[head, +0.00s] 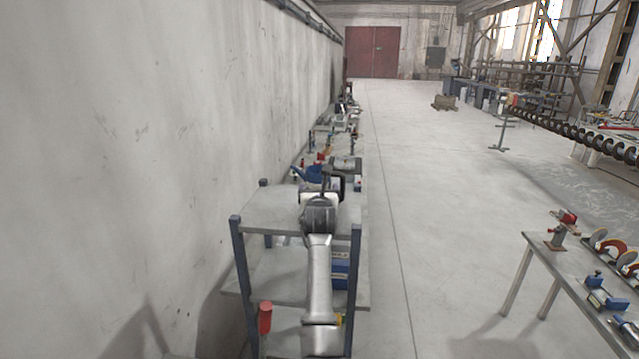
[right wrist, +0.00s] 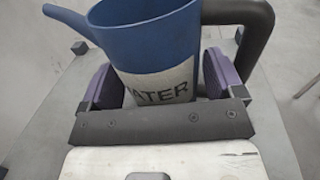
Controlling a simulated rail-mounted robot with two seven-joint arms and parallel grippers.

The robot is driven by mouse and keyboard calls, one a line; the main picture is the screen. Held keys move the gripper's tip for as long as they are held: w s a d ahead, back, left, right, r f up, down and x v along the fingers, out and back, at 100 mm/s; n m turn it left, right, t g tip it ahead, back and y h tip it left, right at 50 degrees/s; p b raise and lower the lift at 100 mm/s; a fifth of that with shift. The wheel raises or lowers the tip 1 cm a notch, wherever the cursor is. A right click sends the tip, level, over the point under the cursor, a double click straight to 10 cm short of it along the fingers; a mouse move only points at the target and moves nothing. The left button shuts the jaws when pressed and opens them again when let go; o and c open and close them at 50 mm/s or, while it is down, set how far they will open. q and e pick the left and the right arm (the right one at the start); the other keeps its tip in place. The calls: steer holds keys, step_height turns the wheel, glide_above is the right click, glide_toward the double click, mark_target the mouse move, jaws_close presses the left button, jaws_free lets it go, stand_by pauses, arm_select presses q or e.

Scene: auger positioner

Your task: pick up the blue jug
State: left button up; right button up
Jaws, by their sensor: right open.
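The blue jug (right wrist: 140,35) fills the top of the right wrist view. It has a white label reading "WATER", a spout at upper left and a thick black handle at right. My right gripper (right wrist: 163,80) is open, with its purple finger pads on either side of the jug's body. I cannot tell whether either pad touches it. In the head view the jug (head: 308,174) is on the grey shelf rack, mostly hidden behind my right gripper (head: 322,194). My left gripper is not in view.
The jug's rack has a grey top (head: 268,211) with dark corner posts that rise above it. A wall runs close along the left. A workbench (head: 560,268) with several tools stands at lower right. The floor between is open.

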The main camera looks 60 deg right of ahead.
steer(key=shift+w+d, duration=0.3)
steer(key=shift+d, duration=0.15)
steer(key=c, duration=0.9)
steer(key=shift+r, duration=0.1)
